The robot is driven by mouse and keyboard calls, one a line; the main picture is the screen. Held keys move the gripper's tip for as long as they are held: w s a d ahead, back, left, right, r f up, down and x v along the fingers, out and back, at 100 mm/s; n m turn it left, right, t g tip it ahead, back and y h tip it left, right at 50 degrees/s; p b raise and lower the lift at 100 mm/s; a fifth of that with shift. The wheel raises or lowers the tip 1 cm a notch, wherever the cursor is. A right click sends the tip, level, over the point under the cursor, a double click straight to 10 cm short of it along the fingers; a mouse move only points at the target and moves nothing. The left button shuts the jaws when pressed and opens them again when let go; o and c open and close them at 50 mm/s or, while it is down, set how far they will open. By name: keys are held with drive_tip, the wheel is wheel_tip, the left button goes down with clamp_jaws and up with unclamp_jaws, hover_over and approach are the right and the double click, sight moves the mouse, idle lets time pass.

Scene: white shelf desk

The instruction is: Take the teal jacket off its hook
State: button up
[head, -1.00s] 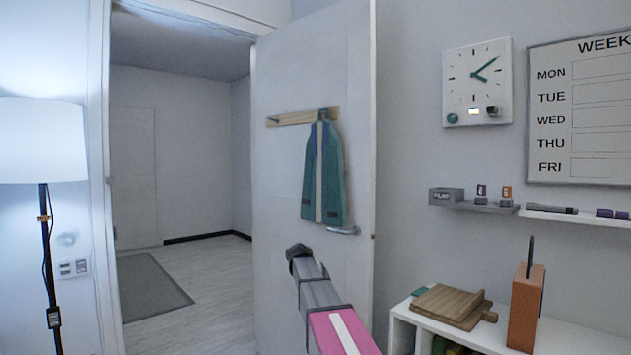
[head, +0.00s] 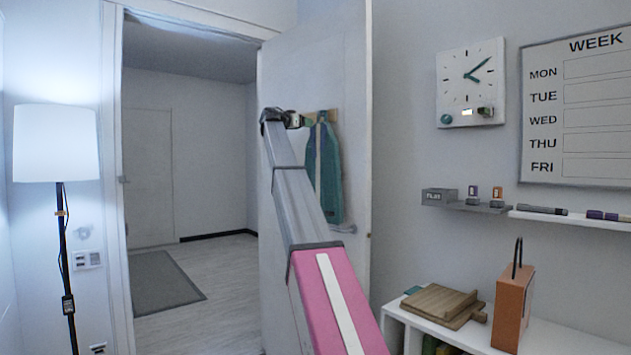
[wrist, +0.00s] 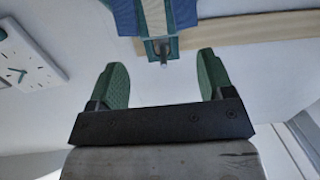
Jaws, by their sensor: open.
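The teal jacket (head: 332,180), with a pale stripe and blue parts, hangs from the wooden hook rail (head: 333,114) on the white door. My gripper (head: 294,119) is at the height of the rail, and my arm hides the jacket's left part and most of the rail. In the wrist view my gripper (wrist: 161,72) is open and empty, its two green fingers spread apart. The jacket (wrist: 153,15) shows there at the top edge, beyond the fingertips, with its hanging loop and a hook peg (wrist: 164,60) between the line of the fingers. I see no contact.
The door (head: 352,60) stands open beside the doorway. A floor lamp (head: 62,230) stands at the left. A low white shelf (head: 550,335) at the right holds a wooden board (head: 440,303) and an orange box (head: 512,300). A wall clock (head: 471,82) hangs at the right.

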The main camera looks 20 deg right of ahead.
sight(319, 122)
drive_tip(key=shift+h, duration=0.3)
drive_tip(key=shift+w+d+r, duration=0.6)
drive_tip(key=shift+w+d, duration=0.1)
drive_tip(key=shift+d, duration=0.85)
drive_tip(key=shift+w+d+r, duration=0.65)
drive_tip(key=shift+w+d, duration=0.1)
drive_tip(key=shift+d, duration=0.8)
drive_tip(key=shift+w+d+r, duration=0.6)
drive_tip(key=shift+w+d, duration=0.1)
drive_tip(key=shift+d, duration=0.85)
drive_tip(key=c, duration=1.3)
drive_tip(key=shift+o, duration=0.2)
